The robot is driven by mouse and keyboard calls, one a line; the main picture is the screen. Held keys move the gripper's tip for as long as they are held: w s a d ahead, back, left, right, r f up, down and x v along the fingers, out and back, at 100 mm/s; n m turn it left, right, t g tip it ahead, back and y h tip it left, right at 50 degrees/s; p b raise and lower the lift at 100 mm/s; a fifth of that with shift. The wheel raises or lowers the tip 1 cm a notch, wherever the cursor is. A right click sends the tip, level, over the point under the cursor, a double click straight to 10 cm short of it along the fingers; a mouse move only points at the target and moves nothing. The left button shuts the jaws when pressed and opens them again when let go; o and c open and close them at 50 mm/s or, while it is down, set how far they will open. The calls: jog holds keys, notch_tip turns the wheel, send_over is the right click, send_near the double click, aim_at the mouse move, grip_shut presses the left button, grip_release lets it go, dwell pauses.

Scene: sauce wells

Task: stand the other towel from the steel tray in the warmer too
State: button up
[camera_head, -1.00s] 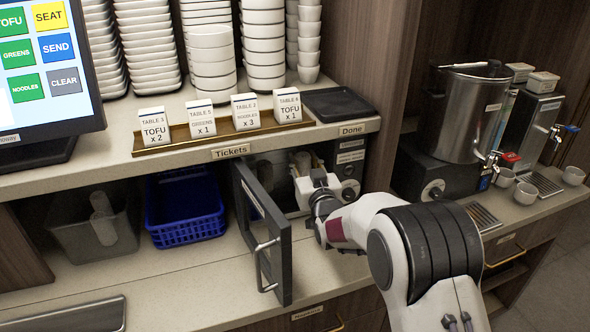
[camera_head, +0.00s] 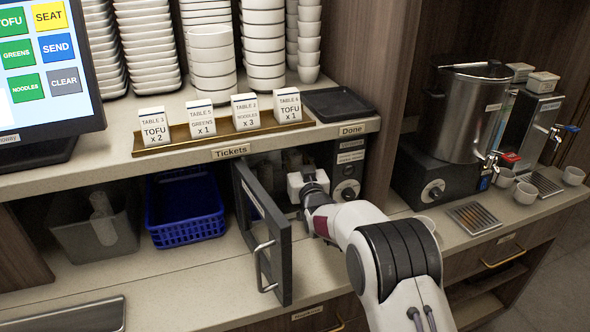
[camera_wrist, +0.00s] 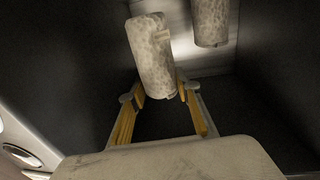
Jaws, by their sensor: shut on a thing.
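The warmer is a dark box under the counter, with its door (camera_head: 262,232) swung open toward me. My gripper is inside its opening; in the wrist view its yellow-padded fingers (camera_wrist: 160,90) are shut on a rolled, pale mottled towel (camera_wrist: 150,50). A second rolled towel (camera_wrist: 208,22) is farther right in the warmer, with a gap between the two rolls. In the head view the fingers and the held towel's lower part are hidden by my wrist. The steel tray (camera_head: 70,318) is at the lower left, cut off by the frame; its visible part is bare.
The open door stands just left of my arm. A blue basket (camera_head: 185,208) and a grey bin (camera_head: 95,225) are farther left. A shelf edge with ticket cards (camera_head: 245,112) runs above the warmer. A control knob (camera_head: 347,193) is to its right. The front counter is clear.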

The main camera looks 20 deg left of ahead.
aim_at(295, 169)
jog(key=shift+f, duration=0.15)
jog(key=shift+f, duration=1.6)
jog(key=shift+w+a+f, duration=0.1)
jog(key=shift+f, duration=0.2)
jog(key=shift+f, duration=0.1)
jog(key=o, duration=1.1)
jog(key=v, duration=1.2)
